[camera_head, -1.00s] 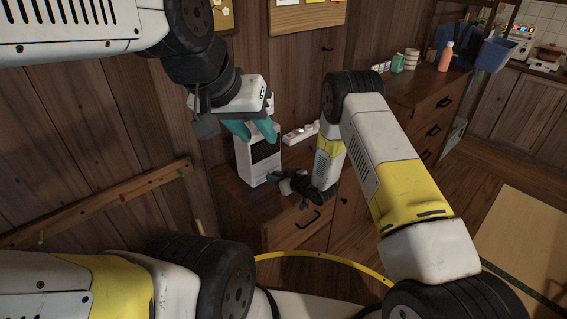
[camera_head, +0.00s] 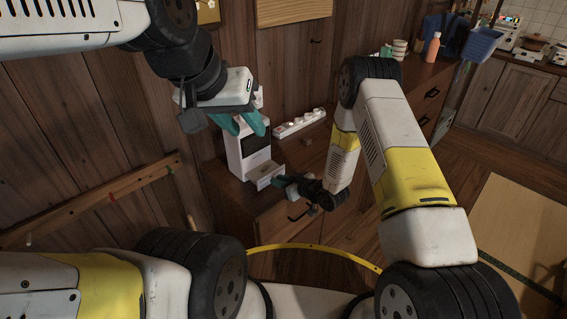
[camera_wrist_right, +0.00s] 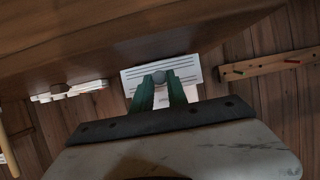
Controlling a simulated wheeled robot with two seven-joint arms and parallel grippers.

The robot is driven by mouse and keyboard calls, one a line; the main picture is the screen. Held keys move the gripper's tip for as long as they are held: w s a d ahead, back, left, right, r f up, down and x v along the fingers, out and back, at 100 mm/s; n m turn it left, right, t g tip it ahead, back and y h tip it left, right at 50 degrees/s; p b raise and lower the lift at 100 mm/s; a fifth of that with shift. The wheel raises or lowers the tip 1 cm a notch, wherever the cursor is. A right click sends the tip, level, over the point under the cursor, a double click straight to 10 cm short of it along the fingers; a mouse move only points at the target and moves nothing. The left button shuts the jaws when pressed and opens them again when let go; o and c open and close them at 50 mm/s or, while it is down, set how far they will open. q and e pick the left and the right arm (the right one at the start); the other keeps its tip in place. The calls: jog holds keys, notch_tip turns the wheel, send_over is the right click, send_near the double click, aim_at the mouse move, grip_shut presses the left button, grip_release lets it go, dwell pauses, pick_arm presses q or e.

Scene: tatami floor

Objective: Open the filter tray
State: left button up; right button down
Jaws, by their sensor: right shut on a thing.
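The white box-shaped machine (camera_head: 234,161) with a dark front panel (camera_head: 256,144) stands on the wooden cabinet in the head view. Its white filter tray (camera_head: 263,172) sticks out from the lower front. My right gripper (camera_head: 279,182) is at the tray's front. In the right wrist view, its teal fingers (camera_wrist_right: 160,84) are shut on a round grey knob (camera_wrist_right: 159,77) on the white, lined tray front (camera_wrist_right: 184,71). My left gripper (camera_head: 241,123) is at the machine's top, its teal fingers apart; the contact there is unclear. The tray's inside is too small to make out.
A white power strip (camera_head: 299,124) and a small brown block (camera_head: 307,141) lie on the cabinet top (camera_head: 300,155) behind the tray. A wooden rail (camera_head: 100,196) runs along the wall at left. A longer cabinet with bottles and a blue bin (camera_head: 482,43) stands at right.

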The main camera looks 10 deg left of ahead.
jog(key=c, duration=1.3)
grip_release()
jog(key=v, duration=0.7)
jog(key=shift+s+d+r, duration=0.2)
jog(key=shift+d, duration=0.1)
